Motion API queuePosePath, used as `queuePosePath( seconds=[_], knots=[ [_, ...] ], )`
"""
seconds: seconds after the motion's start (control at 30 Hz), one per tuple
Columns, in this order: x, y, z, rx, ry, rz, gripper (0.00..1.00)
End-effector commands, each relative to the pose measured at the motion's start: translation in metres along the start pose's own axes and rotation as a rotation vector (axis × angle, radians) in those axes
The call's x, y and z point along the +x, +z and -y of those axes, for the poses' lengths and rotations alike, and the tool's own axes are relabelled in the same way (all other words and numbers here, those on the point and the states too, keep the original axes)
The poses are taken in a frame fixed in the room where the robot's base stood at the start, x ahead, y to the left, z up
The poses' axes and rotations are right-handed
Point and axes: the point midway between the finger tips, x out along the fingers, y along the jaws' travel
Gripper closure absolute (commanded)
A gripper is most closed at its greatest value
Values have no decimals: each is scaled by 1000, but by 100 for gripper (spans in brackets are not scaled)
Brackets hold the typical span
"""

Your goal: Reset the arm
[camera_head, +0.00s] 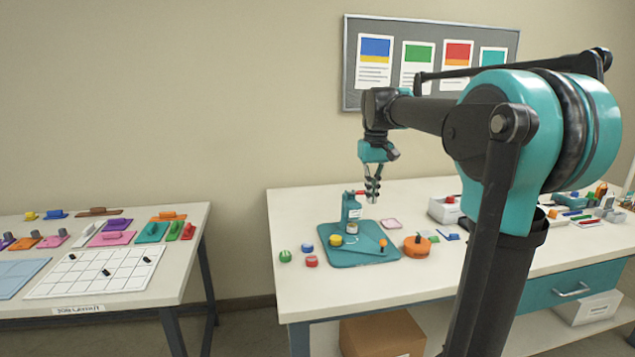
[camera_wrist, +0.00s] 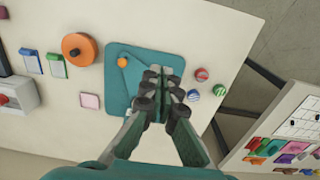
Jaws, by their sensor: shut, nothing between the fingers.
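My gripper (camera_head: 372,188) hangs from my arm above the right-hand table in the head view, fingers pointing down. It is shut and empty. In the wrist view the closed fingers (camera_wrist: 160,90) cover part of the teal device. That device (camera_head: 345,257) has a flat base, an upright teal post (camera_head: 350,210) and a small arm with an orange knob (camera_head: 382,243). My gripper appears above and to the right of the post, apart from it. In the wrist view the base (camera_wrist: 118,88) and orange knob (camera_wrist: 122,62) show, while the fingers hide the post.
Around the base lie green (camera_head: 285,256), blue (camera_head: 307,248) and red (camera_head: 311,261) round pieces, an orange disc (camera_head: 416,246) and a pink square (camera_head: 391,223). A white box (camera_head: 446,209) stands behind. A second table (camera_head: 185,285) holds coloured blocks and a grid sheet.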

Motion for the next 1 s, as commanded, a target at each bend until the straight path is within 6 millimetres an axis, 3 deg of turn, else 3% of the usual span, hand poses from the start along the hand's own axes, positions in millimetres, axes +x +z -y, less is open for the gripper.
queuePosePath(
  seconds=[0.27, 0.57, 0.67, 0.9, 1.0],
  knots=[
    [33, 16, -3, 21, 4, -39, 100],
    [96, 55, -6, 62, 11, -114, 100],
    [128, 78, -6, 82, 15, -152, 100],
    [228, 169, -2, 150, 26, -279, 100],
    [257, 200, 1, 171, 29, -320, 100]
  ],
)
